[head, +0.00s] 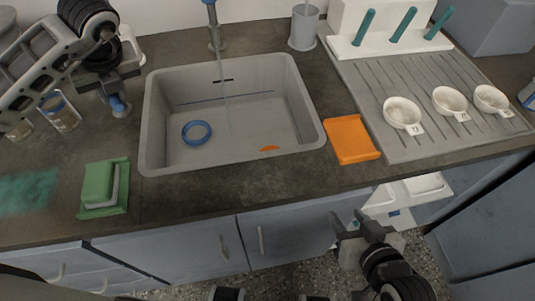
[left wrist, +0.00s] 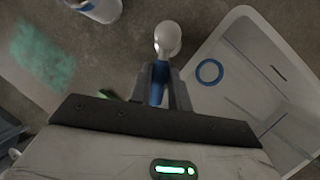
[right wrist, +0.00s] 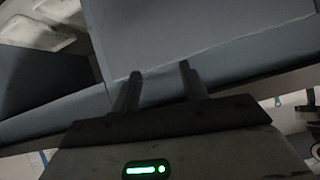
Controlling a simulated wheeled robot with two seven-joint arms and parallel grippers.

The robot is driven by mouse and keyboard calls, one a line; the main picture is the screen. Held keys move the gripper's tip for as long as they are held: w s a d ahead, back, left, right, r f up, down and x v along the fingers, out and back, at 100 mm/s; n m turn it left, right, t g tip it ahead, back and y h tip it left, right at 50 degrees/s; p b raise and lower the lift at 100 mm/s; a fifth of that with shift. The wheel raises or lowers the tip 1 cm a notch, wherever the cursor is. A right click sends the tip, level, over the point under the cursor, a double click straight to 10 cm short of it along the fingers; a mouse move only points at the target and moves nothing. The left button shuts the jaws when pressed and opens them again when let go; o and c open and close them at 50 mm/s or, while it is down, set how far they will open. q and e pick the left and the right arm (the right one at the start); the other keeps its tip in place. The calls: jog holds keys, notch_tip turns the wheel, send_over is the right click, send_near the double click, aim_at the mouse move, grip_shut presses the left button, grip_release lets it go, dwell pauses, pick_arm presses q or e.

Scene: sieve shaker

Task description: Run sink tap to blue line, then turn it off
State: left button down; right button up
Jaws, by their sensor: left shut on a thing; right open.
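The grey sink (head: 155,125) is set in the dark counter, with a blue line (head: 225,97) along its inside back wall. The tap (head: 217,42) stands behind it, and a thin stream of water (head: 226,100) falls from it into the sink. The water's level is hard to make out. My left gripper (head: 116,92) is shut on a blue handle with a pale rounded end (left wrist: 168,38), left of the sink. The handle's blue part shows between the fingers in the left wrist view (left wrist: 159,82). My right gripper (head: 362,226) is open and empty in front of the cabinets.
A blue ring (head: 197,132) and an orange piece (head: 270,149) are in the sink. A green block (head: 103,188) and a jar (head: 62,112) stand left; an orange tray (head: 351,139) and a drainer (head: 400,150) with white cups lie right. An open white drawer-like piece (head: 405,198) juts out below.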

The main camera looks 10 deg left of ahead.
pick_arm(q)
jog(key=shift+w+d+r+n, duration=0.15)
jog(key=shift+w+d+n, duration=0.1)
jog(key=shift+n, duration=0.35)
jog(key=shift+w+d+n+g+p, duration=0.1)
jog(key=shift+w+n+g+p, duration=0.85)
jog(key=shift+n, duration=0.7)
jog(key=shift+w+d+n+g+p, duration=0.15)
jog(key=shift+w+n+g+p, duration=0.35)
jog(key=shift+n+p, duration=0.9)
jog(key=shift+w+d+n+g+p, duration=0.1)
jog(key=shift+w+n+g+p, duration=0.7)
jog(key=shift+n, duration=1.05)
jog(key=shift+s, duration=0.15)
dwell(2.3)
